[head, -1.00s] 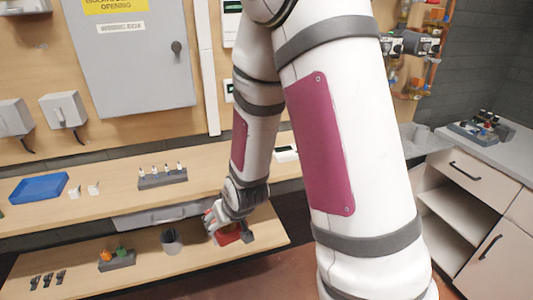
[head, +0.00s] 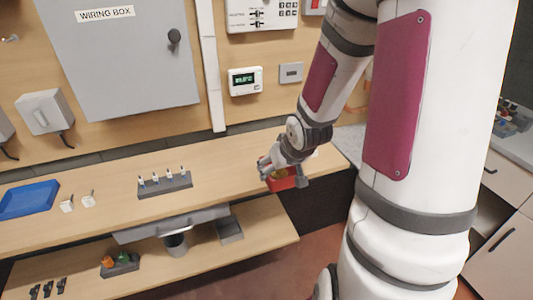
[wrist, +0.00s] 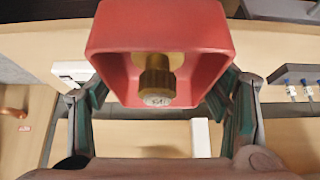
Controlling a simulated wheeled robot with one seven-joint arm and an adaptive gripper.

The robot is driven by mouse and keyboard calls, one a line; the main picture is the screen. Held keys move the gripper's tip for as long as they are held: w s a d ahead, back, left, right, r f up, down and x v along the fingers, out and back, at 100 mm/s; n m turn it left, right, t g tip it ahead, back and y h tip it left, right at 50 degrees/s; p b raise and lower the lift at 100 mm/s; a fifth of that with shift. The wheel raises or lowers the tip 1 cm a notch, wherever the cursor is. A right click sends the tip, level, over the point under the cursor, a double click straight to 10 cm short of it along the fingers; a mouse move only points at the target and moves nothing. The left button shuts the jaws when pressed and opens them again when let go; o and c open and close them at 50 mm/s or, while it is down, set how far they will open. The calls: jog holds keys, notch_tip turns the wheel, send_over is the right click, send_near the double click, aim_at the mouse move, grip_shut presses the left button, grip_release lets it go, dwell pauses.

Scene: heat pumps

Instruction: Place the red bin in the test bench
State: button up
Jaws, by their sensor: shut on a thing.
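The red bin (head: 284,182) is in my gripper (head: 281,174) by the right end of the upper wooden bench top (head: 235,160). In the wrist view the red bin (wrist: 213,45) is large and close, its open side facing the camera. A brass fitting (wrist: 157,80) with a knurled collar sits inside it. My gripper's two fingers (wrist: 160,104) are at the left and right of the bin, closed on it. Whether the bin touches the bench top is hard to tell.
On the upper bench are a blue tray (head: 28,200), small white parts and a grey rack (head: 165,187). The lower shelf (head: 262,236) carries a grey square tray (head: 229,230), a grey cup (head: 175,245) and a holder (head: 120,266). A wiring box (head: 120,60) hangs behind.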

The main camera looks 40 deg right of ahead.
jog(key=w+b, duration=0.1)
jog(key=w, duration=0.3)
jog(key=w+f+b, duration=0.1)
jog(key=w, duration=0.4)
jog(key=w+b, duration=0.1)
jog(key=w, duration=0.4)
jog(key=shift+w+d+f, duration=0.15)
jog(key=shift+d+f, duration=0.05)
jog(key=shift+d, duration=0.15)
jog(key=shift+f+b, duration=0.3)
jog(key=shift+f, duration=1.4)
jog(key=shift+f, duration=0.1)
jog(key=shift+f, duration=0.1)
jog(key=o, duration=1.4)
